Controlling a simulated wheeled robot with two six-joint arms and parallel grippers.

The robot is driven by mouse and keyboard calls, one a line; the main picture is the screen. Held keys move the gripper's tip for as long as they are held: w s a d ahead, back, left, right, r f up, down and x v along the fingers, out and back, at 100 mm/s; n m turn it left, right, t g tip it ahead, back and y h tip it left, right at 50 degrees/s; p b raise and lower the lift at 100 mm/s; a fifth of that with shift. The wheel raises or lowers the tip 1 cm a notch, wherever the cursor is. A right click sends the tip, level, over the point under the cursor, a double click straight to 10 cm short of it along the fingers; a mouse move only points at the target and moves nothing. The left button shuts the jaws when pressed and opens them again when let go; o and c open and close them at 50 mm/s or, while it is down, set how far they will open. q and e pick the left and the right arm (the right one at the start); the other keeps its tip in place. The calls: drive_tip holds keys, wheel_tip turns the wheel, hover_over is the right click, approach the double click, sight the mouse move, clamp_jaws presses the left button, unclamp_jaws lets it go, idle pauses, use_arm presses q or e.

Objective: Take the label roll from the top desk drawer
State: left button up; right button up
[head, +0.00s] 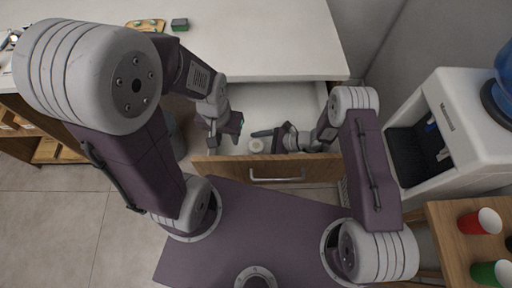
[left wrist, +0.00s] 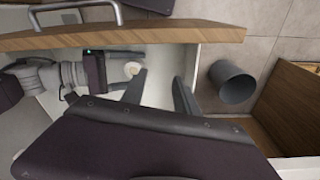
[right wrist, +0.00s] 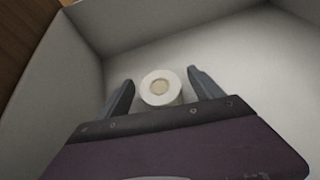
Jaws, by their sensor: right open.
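The label roll (head: 256,146), a small white ring with a beige core, lies in the open top desk drawer (head: 275,98) near its front. In the right wrist view the roll (right wrist: 161,89) sits between the two spread fingers of my right gripper (right wrist: 160,77), with gaps at both sides. My right gripper is open. In the left wrist view the roll (left wrist: 132,69) shows just beyond one finger of my left gripper (left wrist: 160,80), whose fingers are apart and hold nothing. In the head view my left gripper (head: 212,138) is at the drawer's left side.
The drawer front (head: 225,168) with its metal handle faces my base. The white countertop (head: 270,45) overhangs the drawer's back. A grey bin (left wrist: 232,82) stands on the floor beside the drawer.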

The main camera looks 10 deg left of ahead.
sight(256, 145)
drive_tip(key=shift+c, duration=0.7)
drive_tip(key=c, duration=1.4)
drive_tip(key=shift+o, duration=0.2)
wheel_tip(256, 145, up, 10)
drive_tip(key=shift+d+r+p, duration=0.1)
drive_tip(key=shift+p, duration=0.8)
